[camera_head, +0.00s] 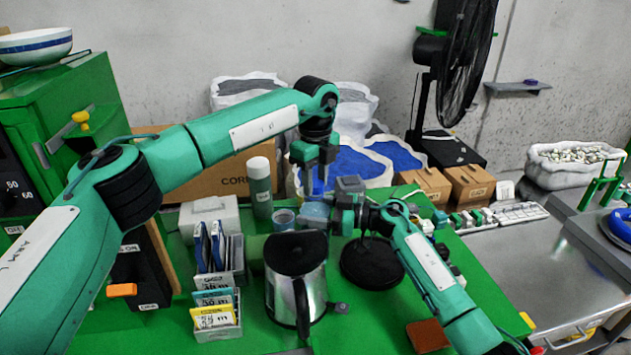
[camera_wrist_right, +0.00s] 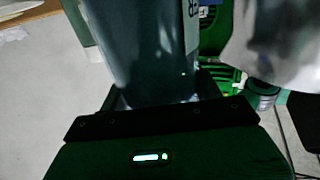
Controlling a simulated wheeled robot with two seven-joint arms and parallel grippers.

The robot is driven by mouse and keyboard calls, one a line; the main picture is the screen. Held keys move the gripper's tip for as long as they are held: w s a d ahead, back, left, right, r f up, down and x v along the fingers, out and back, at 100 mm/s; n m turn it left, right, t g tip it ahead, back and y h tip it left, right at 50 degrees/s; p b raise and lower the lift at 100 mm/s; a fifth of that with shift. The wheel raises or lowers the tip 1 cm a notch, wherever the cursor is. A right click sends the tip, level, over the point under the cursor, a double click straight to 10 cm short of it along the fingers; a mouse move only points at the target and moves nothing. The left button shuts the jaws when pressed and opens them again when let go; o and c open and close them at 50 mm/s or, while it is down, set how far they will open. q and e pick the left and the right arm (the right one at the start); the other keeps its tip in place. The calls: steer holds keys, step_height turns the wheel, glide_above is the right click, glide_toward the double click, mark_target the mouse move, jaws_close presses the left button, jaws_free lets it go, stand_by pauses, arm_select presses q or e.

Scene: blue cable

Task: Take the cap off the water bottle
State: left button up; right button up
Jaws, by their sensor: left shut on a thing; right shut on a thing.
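The water bottle (camera_head: 316,210) is a bluish, see-through shape between my two grippers in the head view, mostly hidden by them. In the right wrist view the bottle (camera_wrist_right: 143,45) is a large dark grey-blue cylinder between the fingers. My right gripper (camera_head: 335,213) is shut on the bottle's body from the right; its fingers also show in the right wrist view (camera_wrist_right: 160,97). My left gripper (camera_head: 314,182) points down from above and is shut at the bottle's top. The cap is hidden between its fingers, and I cannot tell whether it is still seated on the neck.
A metal pitcher (camera_head: 283,283) stands in front of the bottle. A green bottle with a white lid (camera_head: 259,185) and a tape roll (camera_head: 284,219) are to the left. A black round pad (camera_head: 372,264) lies to the right. Card holders (camera_head: 216,312) stand at front left.

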mark_target(316, 183)
arm_select(q)
steer(key=shift+r, duration=0.85)
steer(key=shift+r, duration=0.1)
steer(key=shift+r, duration=1.9)
arm_select(e)
steer(key=o, duration=2)
steer(key=shift+c, duration=0.2)
